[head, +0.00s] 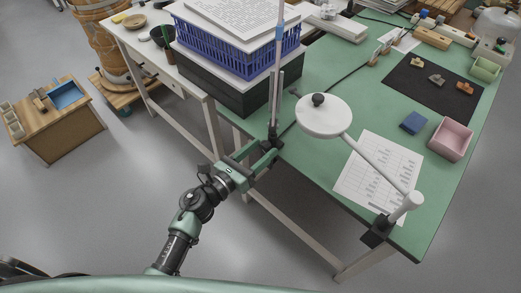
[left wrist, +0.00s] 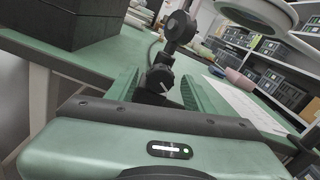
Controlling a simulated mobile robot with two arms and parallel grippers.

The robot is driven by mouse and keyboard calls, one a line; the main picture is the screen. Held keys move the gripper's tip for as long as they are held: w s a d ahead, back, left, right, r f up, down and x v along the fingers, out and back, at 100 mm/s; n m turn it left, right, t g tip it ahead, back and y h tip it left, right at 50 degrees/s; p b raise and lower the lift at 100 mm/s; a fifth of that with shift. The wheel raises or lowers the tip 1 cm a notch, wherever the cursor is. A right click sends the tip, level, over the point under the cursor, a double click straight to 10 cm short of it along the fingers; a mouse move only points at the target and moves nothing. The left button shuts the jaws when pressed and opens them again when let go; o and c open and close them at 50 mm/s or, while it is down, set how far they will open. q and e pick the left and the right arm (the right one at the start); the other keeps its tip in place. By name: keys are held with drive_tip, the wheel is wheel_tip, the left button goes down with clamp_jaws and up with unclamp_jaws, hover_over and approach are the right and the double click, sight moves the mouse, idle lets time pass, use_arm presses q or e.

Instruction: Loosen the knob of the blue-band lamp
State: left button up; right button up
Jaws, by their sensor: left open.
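The blue-band lamp shows as a thin upright grey post with a blue band (head: 279,30) at the near edge of the green table, left of centre. Its foot is close to my left gripper (head: 267,151), which is at the table edge. In the left wrist view a dark knob with a white mark (left wrist: 160,80) shows between the two green fingers of my left gripper (left wrist: 162,92). The fingers are apart; I cannot tell whether they touch the knob. A rounder black part (left wrist: 181,27) rises above it. My right gripper is not in view.
A second lamp with a white round head (head: 324,117) reaches over the table, its dark clamp (head: 377,232) at the near edge. Black boxes with a blue crate (head: 225,52) stand left of the post. A printed sheet (head: 372,176), blue block (head: 413,122) and pink bin (head: 451,139) lie right.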

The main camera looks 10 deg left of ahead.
use_arm(q)
drive_tip(key=b+v, duration=0.1)
drive_tip(key=v, duration=0.6)
drive_tip(key=shift+s+a, duration=0.25)
drive_tip(key=shift+s, duration=0.05)
